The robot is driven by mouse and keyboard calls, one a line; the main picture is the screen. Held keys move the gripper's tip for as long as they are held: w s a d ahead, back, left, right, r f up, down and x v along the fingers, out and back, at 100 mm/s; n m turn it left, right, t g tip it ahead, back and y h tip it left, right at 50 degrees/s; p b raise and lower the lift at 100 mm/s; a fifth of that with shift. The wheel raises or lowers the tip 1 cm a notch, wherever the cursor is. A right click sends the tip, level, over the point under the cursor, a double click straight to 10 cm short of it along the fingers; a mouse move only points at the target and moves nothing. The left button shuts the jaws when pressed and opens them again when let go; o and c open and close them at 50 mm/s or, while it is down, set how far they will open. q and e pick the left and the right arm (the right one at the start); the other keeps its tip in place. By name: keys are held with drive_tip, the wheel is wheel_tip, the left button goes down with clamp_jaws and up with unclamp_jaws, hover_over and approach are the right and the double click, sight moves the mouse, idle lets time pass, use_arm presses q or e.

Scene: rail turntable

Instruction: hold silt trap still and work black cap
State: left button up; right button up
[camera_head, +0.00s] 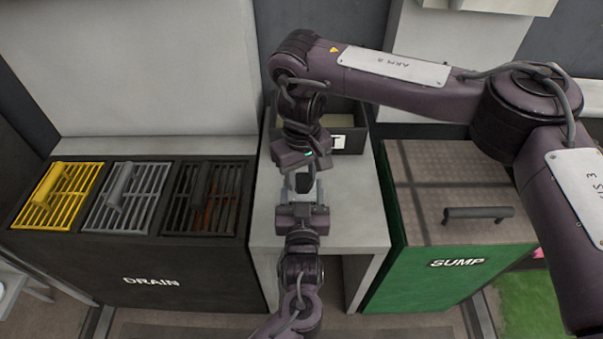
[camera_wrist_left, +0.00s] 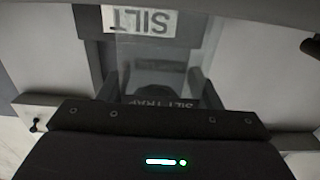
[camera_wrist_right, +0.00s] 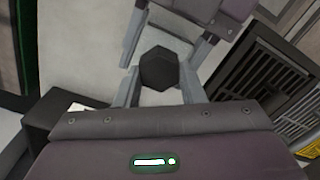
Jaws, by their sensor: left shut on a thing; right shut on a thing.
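In the head view my left gripper (camera_head: 303,196) comes from below, over the white stand. The black cap (camera_wrist_right: 158,68), six-sided, shows in the right wrist view between the fingers of my right gripper (camera_wrist_right: 160,88), which is shut on it. In the head view my right gripper (camera_head: 303,172) faces the left one from behind. The grippers hide most of the trap and cap there.
The white stand (camera_head: 350,225) is beneath both grippers, with a bin labelled SILT (camera_wrist_left: 140,20) behind. On the left is the DRAIN cabinet (camera_head: 150,280) with yellow, grey and dark grates. On the right is the green SUMP box (camera_head: 440,280) with a handled lid.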

drive_tip(key=shift+r, duration=0.1)
drive_tip(key=m, duration=0.6)
drive_tip(key=o, duration=1.1)
drive_tip(key=shift+d, duration=0.1)
drive_tip(key=shift+o, duration=0.4)
drive_tip(key=shift+r, duration=1.95)
